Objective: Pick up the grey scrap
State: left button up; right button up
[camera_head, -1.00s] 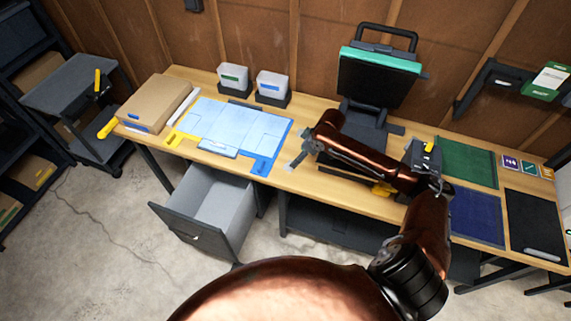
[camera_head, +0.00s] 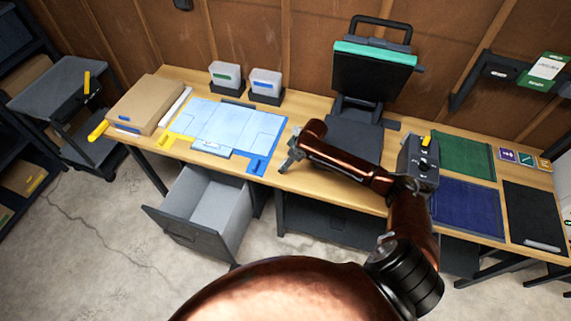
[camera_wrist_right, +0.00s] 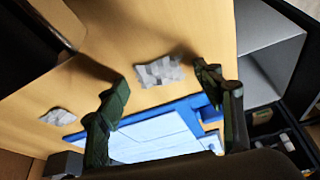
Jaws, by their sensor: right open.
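A crumpled grey patterned scrap (camera_wrist_right: 158,71) lies on the wooden tabletop in the right wrist view, between the fingers and just off the blue mat's edge. A second, similar grey scrap (camera_wrist_right: 58,116) lies to the left, outside the fingers. I cannot tell which one is meant. My right gripper (camera_wrist_right: 164,80) is open above the table with nothing between its fingertips. In the head view my right gripper (camera_head: 288,162) is small, beside the blue mat's right end, and neither scrap can be made out there. My left gripper is not in view.
The blue mat with pale sheets (camera_head: 226,127) lies left of the gripper. An open grey drawer (camera_head: 212,215) juts out below the table front. A black screen-like device (camera_head: 373,80) stands behind my arm. Green (camera_head: 463,157) and dark blue (camera_head: 467,208) mats lie to the right.

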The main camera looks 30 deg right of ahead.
jog(key=shift+c, duration=0.3)
jog(key=c, duration=0.7)
jog(key=shift+c, duration=0.2)
jog(key=shift+r, duration=0.2)
